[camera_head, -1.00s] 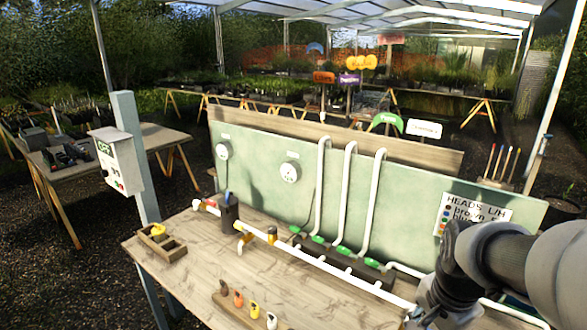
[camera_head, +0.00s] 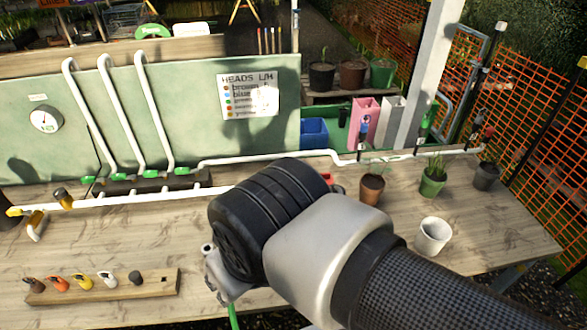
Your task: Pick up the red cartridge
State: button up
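A small red item (camera_head: 327,178) shows just past my arm on the bench, beside a dark red part; my arm hides most of it, and I cannot tell whether it is the red cartridge. My gripper (camera_head: 216,278) is at the lower middle, mostly hidden behind my wrist, above the bench near the right end of a wooden rack (camera_head: 160,286). I cannot see its fingertips or whether it is open. A green strip shows just below it; I cannot tell what it belongs to.
The rack holds several coloured heads. A white pipe (camera_head: 260,158) runs along the bench back below a green board with a sign (camera_head: 248,95). Brown (camera_head: 371,190), green (camera_head: 433,183) and white (camera_head: 433,236) pots stand right. A blue bin (camera_head: 314,133) is behind. The front right bench is clear.

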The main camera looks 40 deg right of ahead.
aim_at(328, 177)
jog(key=z, duration=1.45)
jog(key=i+l+z, duration=0.15)
jog(key=i+l, duration=0.25)
jog(key=l, duration=0.1)
